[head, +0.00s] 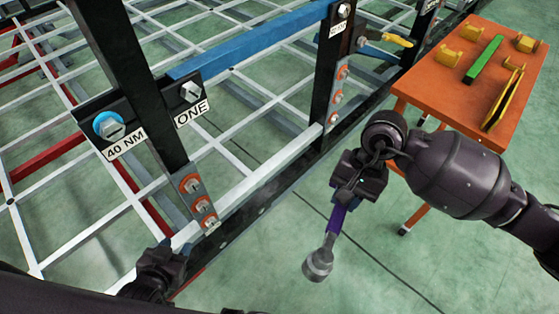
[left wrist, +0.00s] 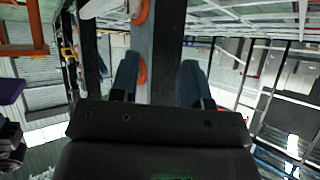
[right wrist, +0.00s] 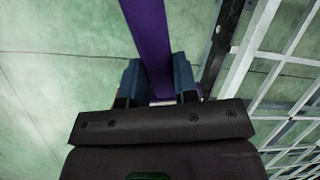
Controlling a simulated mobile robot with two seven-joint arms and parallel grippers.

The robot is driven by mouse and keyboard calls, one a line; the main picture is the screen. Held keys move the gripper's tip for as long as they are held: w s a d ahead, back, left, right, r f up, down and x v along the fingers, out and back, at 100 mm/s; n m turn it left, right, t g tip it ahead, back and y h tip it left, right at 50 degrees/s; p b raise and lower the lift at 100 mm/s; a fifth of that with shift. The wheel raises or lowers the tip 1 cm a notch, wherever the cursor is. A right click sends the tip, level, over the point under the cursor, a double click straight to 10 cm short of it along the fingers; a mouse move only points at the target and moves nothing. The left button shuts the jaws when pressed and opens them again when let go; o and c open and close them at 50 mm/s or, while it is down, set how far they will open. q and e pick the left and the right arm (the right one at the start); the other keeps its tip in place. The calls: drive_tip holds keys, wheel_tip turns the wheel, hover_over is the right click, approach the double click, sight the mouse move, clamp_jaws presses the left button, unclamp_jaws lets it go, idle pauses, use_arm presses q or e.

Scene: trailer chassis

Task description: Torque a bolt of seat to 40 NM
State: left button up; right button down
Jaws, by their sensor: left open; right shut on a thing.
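A bolt with a blue ring (head: 110,126) sits on a black plate above a "40 NM" label (head: 125,143). A second bolt (head: 190,92) sits to its right, over a label reading "ONE", its start possibly hidden. My right gripper (head: 360,182) is shut on the purple handle of a wrench (head: 335,220). The wrench hangs downward over the floor, its grey head (head: 318,265) lowest. The handle also shows between the fingers in the right wrist view (right wrist: 148,40). My left gripper (head: 163,250) is open beside the lower chassis rail. In the left wrist view (left wrist: 158,85) a post lies beyond its fingers.
An orange table (head: 455,100) at the right holds several yellow parts and a green bar (head: 484,59). A white grid (head: 255,120), black posts and a blue beam (head: 250,42) form the chassis. Orange-ringed bolts (head: 190,184) line the posts. Floor between chassis and table is clear.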

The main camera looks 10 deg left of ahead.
use_arm(q)
drive_tip(key=s+r+p, duration=0.1)
drive_tip(key=r+p, duration=0.1)
drive_tip(key=p, duration=0.1)
drive_tip(key=shift+s+a+r, duration=0.1)
drive_tip(key=shift+s+a, duration=0.05)
use_arm(e)
drive_tip(key=w+a+r+m+t+y, duration=0.1)
drive_tip(key=a+r+m+t+y, duration=0.2)
drive_tip(key=a+m+t+y, duration=0.2)
drive_tip(key=w+a+r+m+t+y, duration=0.1)
drive_tip(key=a+r+m+t+y, duration=0.2)
drive_tip(key=a+m+t+y, duration=0.3)
drive_tip(key=a+m+t, duration=0.3)
drive_tip(key=a+m, duration=0.1)
drive_tip(key=m, duration=0.2)
drive_tip(key=shift+r+y, duration=0.25)
drive_tip(key=shift+y, duration=0.05)
use_arm(q)
drive_tip(key=shift+w+r, duration=0.15)
drive_tip(key=shift+w, duration=0.1)
